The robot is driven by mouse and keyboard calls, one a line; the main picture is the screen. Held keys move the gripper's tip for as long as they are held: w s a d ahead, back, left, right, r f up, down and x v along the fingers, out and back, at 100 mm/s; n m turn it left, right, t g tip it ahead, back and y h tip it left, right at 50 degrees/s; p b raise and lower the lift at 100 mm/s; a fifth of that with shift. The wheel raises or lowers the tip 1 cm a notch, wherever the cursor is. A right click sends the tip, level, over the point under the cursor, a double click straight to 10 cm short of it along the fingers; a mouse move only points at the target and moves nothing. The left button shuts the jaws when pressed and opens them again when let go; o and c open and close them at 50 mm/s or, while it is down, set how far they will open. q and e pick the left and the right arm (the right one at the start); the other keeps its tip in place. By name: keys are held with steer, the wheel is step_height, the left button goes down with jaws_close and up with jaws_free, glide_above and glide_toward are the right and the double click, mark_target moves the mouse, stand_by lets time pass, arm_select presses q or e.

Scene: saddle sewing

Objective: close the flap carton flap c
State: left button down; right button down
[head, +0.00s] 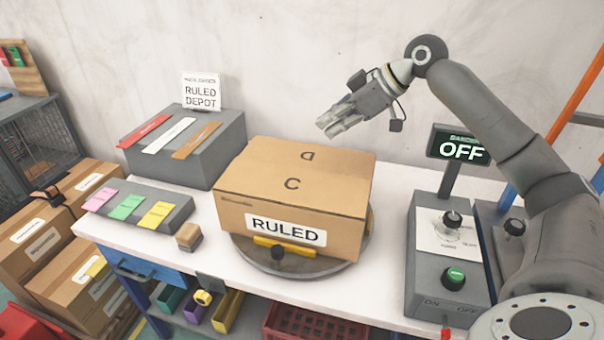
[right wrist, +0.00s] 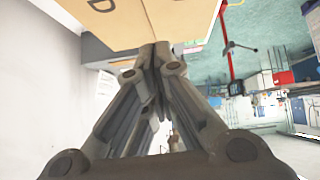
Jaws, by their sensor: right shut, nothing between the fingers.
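The flap carton (head: 285,233) is a brown box labelled RULED, on a round grey turntable (head: 290,268). Flap c (head: 320,190), marked C, lies flat across the front part of the carton's top. The flap marked D (head: 330,157) lies flat behind it. My right gripper (head: 324,129) is shut and empty, above and behind the carton's back right part, seemingly apart from it. In the right wrist view its fingertips (right wrist: 154,52) meet just below the carton's edge (right wrist: 125,25), with part of the D showing. My left gripper is not in view.
A grey RULED DEPOT block (head: 175,165) with coloured strips stands at the left. A grey tray (head: 135,208) of coloured cards and a small wooden block (head: 188,236) lie before it. A control box (head: 448,285) and an OFF display (head: 460,147) stand at the right.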

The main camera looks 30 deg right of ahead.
steer(key=p, duration=0.2)
glide_toward(286, 170)
steer(key=shift+w+a+r, duration=0.3)
steer(key=shift+w+a, duration=0.2)
steer(key=shift+w, duration=0.1)
steer(key=shift+w+a+r, duration=0.3)
steer(key=shift+w+a, duration=0.15)
steer(key=shift+w, duration=0.2)
step_height(286, 170, down, 3)
steer(key=shift+w+r, duration=0.1)
steer(key=shift+w, duration=0.05)
steer(key=shift+f+p, duration=0.35)
steer(key=shift+f, duration=0.5)
